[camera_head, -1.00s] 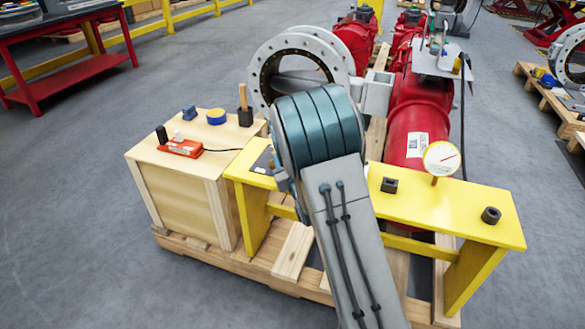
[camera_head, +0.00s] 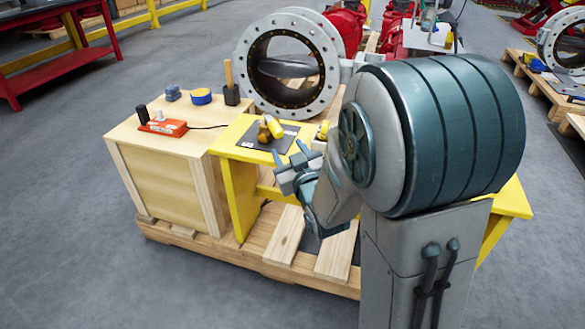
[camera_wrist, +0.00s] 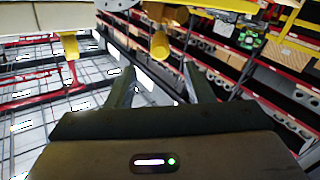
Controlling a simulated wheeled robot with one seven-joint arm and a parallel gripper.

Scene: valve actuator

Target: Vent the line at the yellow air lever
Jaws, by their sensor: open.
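A small brass fitting with a yellow lever-like part (camera_head: 273,127) stands on a dark plate at the left of the yellow bench in the head view. A second yellow piece (camera_head: 323,130) shows just right of it, partly hidden by my arm. I cannot tell for sure which is the air lever. My gripper (camera_head: 296,166) is open and empty, in front of the bench edge, below and right of the fitting and apart from it. In the wrist view, my open fingers (camera_wrist: 158,84) have a yellow piece (camera_wrist: 159,44) beyond the gap between them.
The yellow bench (camera_head: 228,137) is mostly hidden by my arm on the right. A wooden crate (camera_head: 165,175) with a red device (camera_head: 163,127) stands at left. A grey flanged valve (camera_head: 243,68) stands behind. A pallet (camera_head: 250,262) lies below.

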